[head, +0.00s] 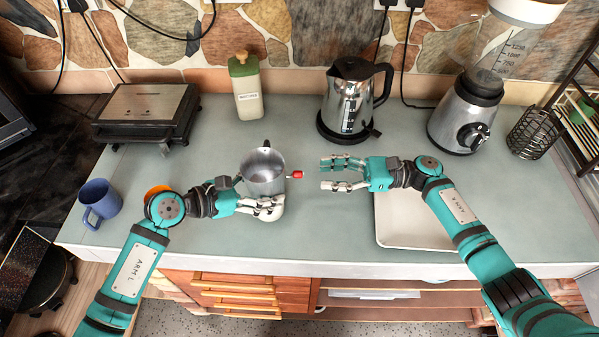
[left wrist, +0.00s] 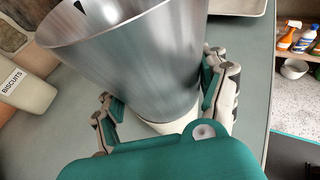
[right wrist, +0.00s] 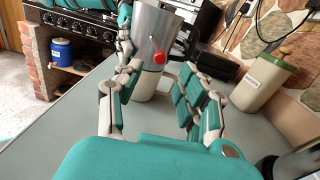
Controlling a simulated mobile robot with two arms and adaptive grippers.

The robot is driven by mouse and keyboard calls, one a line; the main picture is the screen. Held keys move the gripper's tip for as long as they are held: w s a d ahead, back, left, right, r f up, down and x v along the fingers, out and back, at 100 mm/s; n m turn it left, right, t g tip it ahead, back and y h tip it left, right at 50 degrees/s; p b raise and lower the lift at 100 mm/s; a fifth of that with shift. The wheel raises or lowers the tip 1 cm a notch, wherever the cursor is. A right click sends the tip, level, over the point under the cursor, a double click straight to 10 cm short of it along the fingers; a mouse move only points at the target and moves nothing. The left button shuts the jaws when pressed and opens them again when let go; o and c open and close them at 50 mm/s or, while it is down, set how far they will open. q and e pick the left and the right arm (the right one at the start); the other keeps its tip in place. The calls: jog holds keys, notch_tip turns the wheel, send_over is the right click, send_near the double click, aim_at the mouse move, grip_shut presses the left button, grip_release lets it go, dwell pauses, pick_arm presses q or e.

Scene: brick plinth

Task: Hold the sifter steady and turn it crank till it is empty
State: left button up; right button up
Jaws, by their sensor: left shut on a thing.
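The metal sifter (head: 263,170) stands upright near the middle of the counter, on a pale base or cup (right wrist: 146,86) that shows below it. My left gripper (head: 266,204) is shut around the sifter's lower part, and its fingers lie on both sides of it in the left wrist view (left wrist: 165,105). The crank's red knob (head: 297,174) sticks out on the sifter's right side; it also shows in the right wrist view (right wrist: 159,58). My right gripper (head: 328,174) is open and empty, just right of the knob, with its fingers pointing at it. The sifter's contents are not visible.
A blue mug (head: 98,203) and a grill press (head: 148,112) stand at left. A biscuits container (head: 246,88), a kettle (head: 346,98) and a blender (head: 464,120) line the back. A pale tray (head: 415,226) lies under my right arm. The counter's front edge is close.

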aim_at(299, 172)
jog(key=a, duration=0.7)
jog(key=shift+a, duration=0.15)
grip_shut()
